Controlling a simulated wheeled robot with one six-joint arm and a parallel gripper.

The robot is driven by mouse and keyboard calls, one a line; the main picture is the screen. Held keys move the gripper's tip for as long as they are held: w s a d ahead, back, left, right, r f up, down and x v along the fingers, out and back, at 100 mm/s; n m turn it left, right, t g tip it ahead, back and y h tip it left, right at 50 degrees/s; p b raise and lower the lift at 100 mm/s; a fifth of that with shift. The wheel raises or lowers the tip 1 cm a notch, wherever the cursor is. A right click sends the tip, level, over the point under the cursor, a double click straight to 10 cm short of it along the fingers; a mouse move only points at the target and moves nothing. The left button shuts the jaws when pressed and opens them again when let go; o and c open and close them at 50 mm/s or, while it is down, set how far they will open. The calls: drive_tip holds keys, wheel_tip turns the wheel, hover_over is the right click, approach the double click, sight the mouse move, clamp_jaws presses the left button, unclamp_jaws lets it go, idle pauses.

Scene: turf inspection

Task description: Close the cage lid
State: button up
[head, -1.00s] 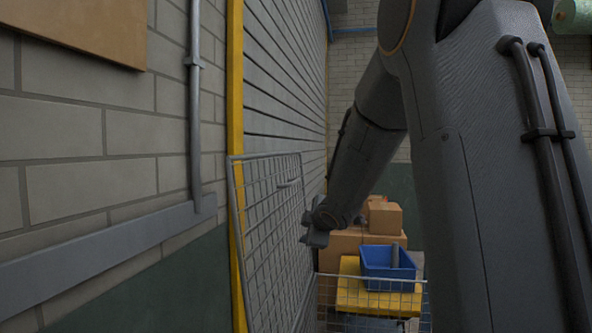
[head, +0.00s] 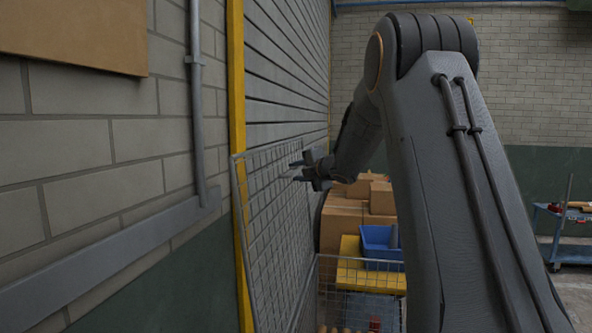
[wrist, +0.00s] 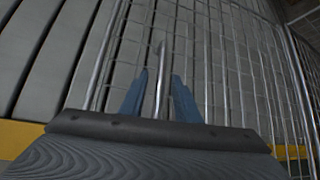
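The cage lid (head: 272,215) is a grey wire-mesh panel standing raised along the left side of the cage in the head view. Its mesh also fills much of the wrist view (wrist: 222,60). My gripper (head: 297,171) is at the lid's upper right part, with its fingers pointing left. In the wrist view its two blue fingers (wrist: 160,98) stand apart, with a thin metal bar (wrist: 160,60), apparently the lid's handle, visible between them. Gaps show on both sides of the bar. The cage (head: 338,268) has a mesh wall at the lower middle, partly hidden by my arm.
A yellow post (head: 236,100) and a slatted shutter (head: 285,75) stand close behind the lid. Cardboard boxes (head: 345,220), a blue bin (head: 376,241) and a yellow surface (head: 349,247) lie beyond the cage wall. A blue cart (head: 570,243) stands at far right.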

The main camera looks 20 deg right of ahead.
drive_tip(key=shift+w+f, duration=0.1)
drive_tip(key=shift+w, duration=0.3)
drive_tip(key=shift+a, duration=0.1)
clamp_jaws()
